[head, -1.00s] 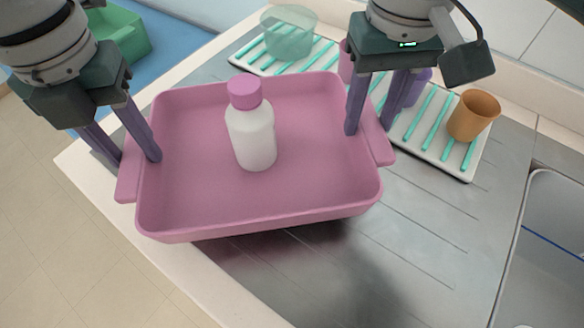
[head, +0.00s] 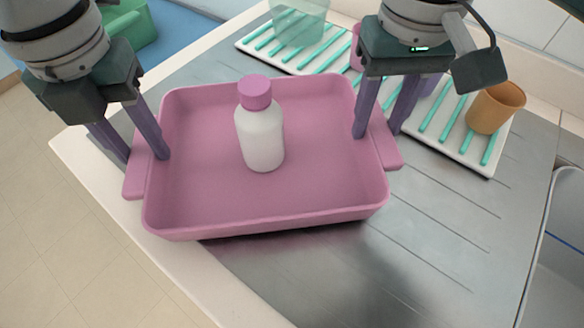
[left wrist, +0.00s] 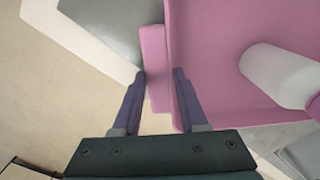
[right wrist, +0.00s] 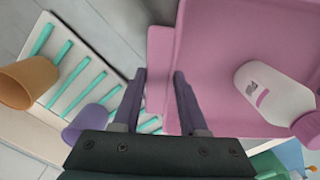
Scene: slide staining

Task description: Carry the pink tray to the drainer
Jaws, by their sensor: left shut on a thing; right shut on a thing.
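The pink tray (head: 210,190) hangs between my two grippers over the grey metal drainer (head: 425,235), with a dark shadow under its front edge. A white bottle with a pink cap (head: 261,135) stands upright in it. My left gripper (head: 145,160) is shut on the tray's left handle, which also shows in the left wrist view (left wrist: 155,65). My right gripper (head: 376,136) is shut on the right handle, also seen in the right wrist view (right wrist: 160,65). Whether the tray's underside touches the surface cannot be seen.
A white rack with teal bars (head: 440,135) lies behind and right of the tray. It holds an orange cup (head: 495,107), a clear green container (head: 300,22) and a purple cup, partly hidden. A sink (head: 560,250) is at the right. A green bin (head: 125,25) is at the back left.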

